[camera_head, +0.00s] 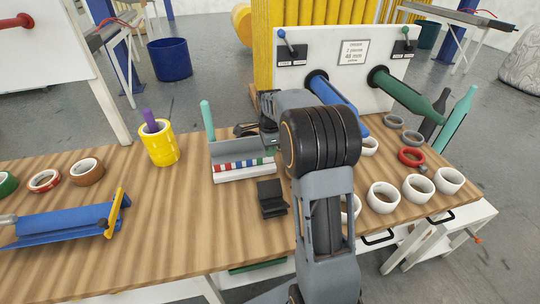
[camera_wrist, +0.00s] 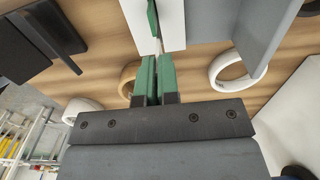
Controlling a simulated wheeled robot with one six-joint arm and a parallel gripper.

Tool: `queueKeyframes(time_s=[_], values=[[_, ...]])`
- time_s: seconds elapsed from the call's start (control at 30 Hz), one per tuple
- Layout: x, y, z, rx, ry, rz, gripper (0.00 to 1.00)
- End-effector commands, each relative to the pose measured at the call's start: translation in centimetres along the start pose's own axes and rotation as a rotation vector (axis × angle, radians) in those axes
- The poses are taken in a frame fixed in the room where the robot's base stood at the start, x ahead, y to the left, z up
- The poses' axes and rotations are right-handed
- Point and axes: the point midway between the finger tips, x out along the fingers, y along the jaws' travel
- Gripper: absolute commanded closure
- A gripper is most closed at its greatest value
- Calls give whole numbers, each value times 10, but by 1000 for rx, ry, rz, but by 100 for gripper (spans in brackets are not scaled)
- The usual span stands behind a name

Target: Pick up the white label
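A shallow white and grey tray (camera_head: 246,174) with red, blue, green and white pieces along its front stands mid-table in the head view. The white pieces (camera_head: 226,168) there are too small to tell apart as labels. My gripper (camera_head: 243,131) is over the back of this tray, its fingertips partly hidden. In the wrist view my gripper (camera_wrist: 158,75) shows two green fingers with a narrow gap between them. A white panel with a green piece (camera_wrist: 152,18) lies just beyond the tips. I cannot see whether anything thin is between the fingers.
A black stand (camera_head: 271,198) is in front of the tray. A white machine panel (camera_head: 350,52) with blue and green rollers rises behind. Bare table lies left of the tray.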

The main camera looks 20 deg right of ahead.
Motion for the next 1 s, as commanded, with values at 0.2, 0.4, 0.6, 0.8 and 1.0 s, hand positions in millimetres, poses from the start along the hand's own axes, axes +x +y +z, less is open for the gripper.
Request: queueKeyframes(time_s=[0.2,0.4,0.6,0.8,1.0], values=[[-36,22,22,-4,0,-3,100],[-66,48,48,-5,-1,-1,100],[-83,76,74,-5,0,0,100],[-93,92,90,-2,0,1,100],[-97,99,97,-1,0,0,100]])
